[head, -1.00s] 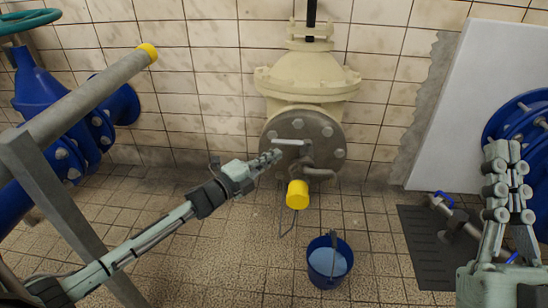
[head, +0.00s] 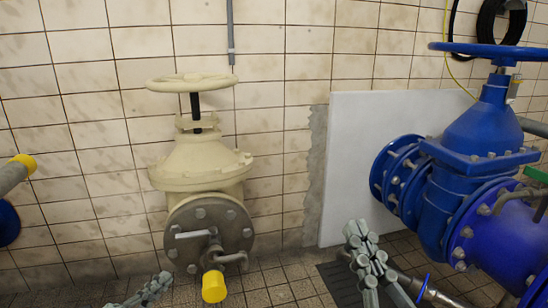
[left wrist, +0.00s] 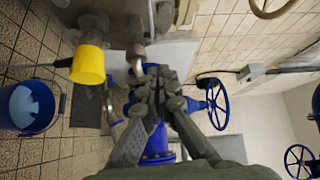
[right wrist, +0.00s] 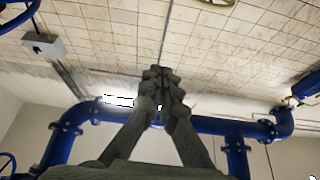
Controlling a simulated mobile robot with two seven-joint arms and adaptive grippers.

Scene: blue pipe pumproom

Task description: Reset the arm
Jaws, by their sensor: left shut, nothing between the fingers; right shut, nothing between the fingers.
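My left gripper (head: 148,290) is at the bottom left of the head view, below and left of the beige valve's flange, apart from it. It is shut and empty; its closed fingers also show in the left wrist view (left wrist: 152,88). My right gripper (head: 362,243) is at the lower middle right of the head view, fingers pointing up, in front of the white panel's lower edge. It is shut and empty; its closed fingers fill the middle of the right wrist view (right wrist: 160,85). Most of both arms is outside the head view.
A beige valve (head: 203,165) with a grey flange, small lever and yellow cap (head: 214,287) stands against the tiled wall. A large blue valve (head: 485,130) and pipe stand at right. A white panel (head: 350,150) leans between. A blue bucket (left wrist: 30,107) stands on the floor.

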